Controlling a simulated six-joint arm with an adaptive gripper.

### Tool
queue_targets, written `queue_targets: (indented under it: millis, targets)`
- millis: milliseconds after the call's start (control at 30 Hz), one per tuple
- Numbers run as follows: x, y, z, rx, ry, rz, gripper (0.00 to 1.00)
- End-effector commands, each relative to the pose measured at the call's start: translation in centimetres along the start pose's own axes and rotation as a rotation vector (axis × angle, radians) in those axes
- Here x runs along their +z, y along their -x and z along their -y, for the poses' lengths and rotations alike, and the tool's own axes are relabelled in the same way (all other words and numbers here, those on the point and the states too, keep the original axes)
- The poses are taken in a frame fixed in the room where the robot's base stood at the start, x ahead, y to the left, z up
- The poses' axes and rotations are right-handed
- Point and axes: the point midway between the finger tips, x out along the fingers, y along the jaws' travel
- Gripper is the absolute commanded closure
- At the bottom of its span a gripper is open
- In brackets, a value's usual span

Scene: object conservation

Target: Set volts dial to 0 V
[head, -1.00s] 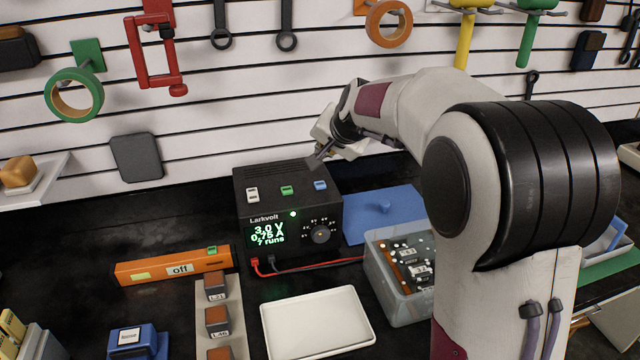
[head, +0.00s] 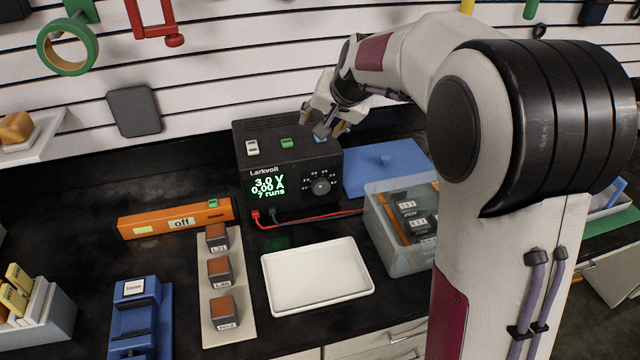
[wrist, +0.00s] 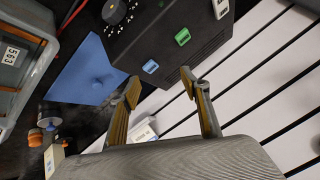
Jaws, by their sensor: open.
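The black Larkvolt power supply (head: 285,165) stands at the back of the bench. Its display (head: 266,186) reads 3.0 V, 0.00 A and 7 runs. The round volts dial (head: 321,186) is on the right of its front face, with small marks around it; its pointer is too small to read. The dial also shows at the top of the wrist view (wrist: 114,11). My gripper (head: 328,129) is open and empty, above the right end of the supply's top, by the blue button. In the wrist view the blue button (wrist: 150,66) lies between and beyond the fingertips.
White and green (head: 287,143) buttons are also on the supply's top. Red and black leads (head: 310,218) run along its base. A grey bin (head: 390,240) stands right, a white tray (head: 312,278) in front, an orange "off" unit (head: 177,219) left.

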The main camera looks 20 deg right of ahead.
Motion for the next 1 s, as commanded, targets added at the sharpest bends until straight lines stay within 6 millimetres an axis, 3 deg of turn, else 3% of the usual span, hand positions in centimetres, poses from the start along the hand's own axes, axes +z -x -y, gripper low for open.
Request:
queue_targets:
  millis: [200, 400, 1000]
  targets:
    - [5.8, 0.3, -2.5, 0.059, 0.266, 0.155, 0.54]
    - [9.0, 0.0, -4.3, 0.081, 0.429, 0.261, 0.54]
    - [9.7, -0.4, -4.8, 0.085, 0.464, 0.284, 0.54]
